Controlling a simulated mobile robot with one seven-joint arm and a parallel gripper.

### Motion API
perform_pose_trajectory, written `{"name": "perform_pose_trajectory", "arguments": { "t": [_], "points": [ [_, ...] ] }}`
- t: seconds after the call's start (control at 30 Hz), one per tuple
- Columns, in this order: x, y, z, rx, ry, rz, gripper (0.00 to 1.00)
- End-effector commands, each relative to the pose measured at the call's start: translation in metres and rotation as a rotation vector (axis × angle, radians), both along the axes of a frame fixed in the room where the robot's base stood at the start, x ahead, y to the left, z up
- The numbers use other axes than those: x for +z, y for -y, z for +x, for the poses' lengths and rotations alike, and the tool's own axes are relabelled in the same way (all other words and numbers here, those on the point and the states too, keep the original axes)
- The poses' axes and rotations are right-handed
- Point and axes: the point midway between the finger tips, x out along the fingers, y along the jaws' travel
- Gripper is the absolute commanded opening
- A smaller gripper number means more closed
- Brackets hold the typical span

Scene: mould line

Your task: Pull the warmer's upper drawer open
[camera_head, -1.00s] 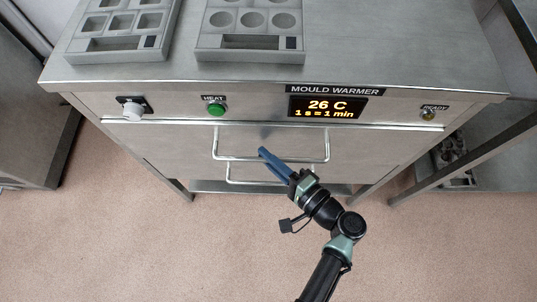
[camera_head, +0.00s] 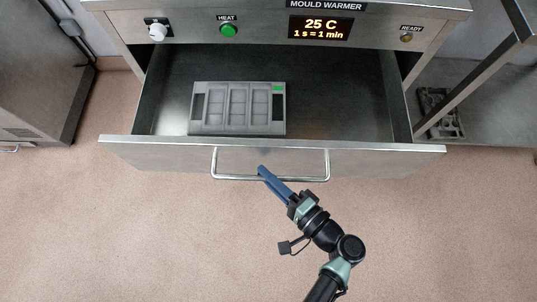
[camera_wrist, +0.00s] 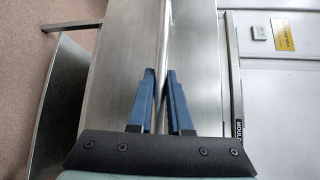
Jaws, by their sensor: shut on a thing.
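The mould warmer (camera_head: 262,25) stands at the top of the head view, with its display reading 25 C. Its upper drawer (camera_head: 335,85) is pulled well out, and its inside is in plain view. In the wrist view the handle (camera_wrist: 163,45) runs between the two blue fingers (camera_wrist: 161,88). The lower drawer is hidden beneath the upper one.
A grey mould (camera_head: 238,130) with several cavities and a green mark lies inside the drawer, left of centre. A metal cabinet (camera_head: 40,70) stands at left. A rack (camera_head: 480,100) with a grey part on its shelf stands at right. The floor in front is clear.

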Motion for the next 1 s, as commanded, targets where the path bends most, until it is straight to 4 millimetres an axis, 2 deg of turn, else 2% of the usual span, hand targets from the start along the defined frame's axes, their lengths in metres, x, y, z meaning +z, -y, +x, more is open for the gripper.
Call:
{"name": "perform_pose_trajectory", "arguments": {
  "t": [0.03,0.2,0.4,0.6,1.0],
  "points": [
    [0.003,0.000,-0.012,-0.001,-0.004,0.002,0.00],
    [0.003,0.000,-0.044,-0.003,-0.003,0.002,0.00],
    [0.002,0.000,-0.070,0.000,0.001,0.002,0.00],
    [0.001,0.000,-0.082,-0.001,0.002,0.000,0.00],
    [0.001,0.000,-0.084,0.000,0.003,0.000,0.00]
  ]
}}
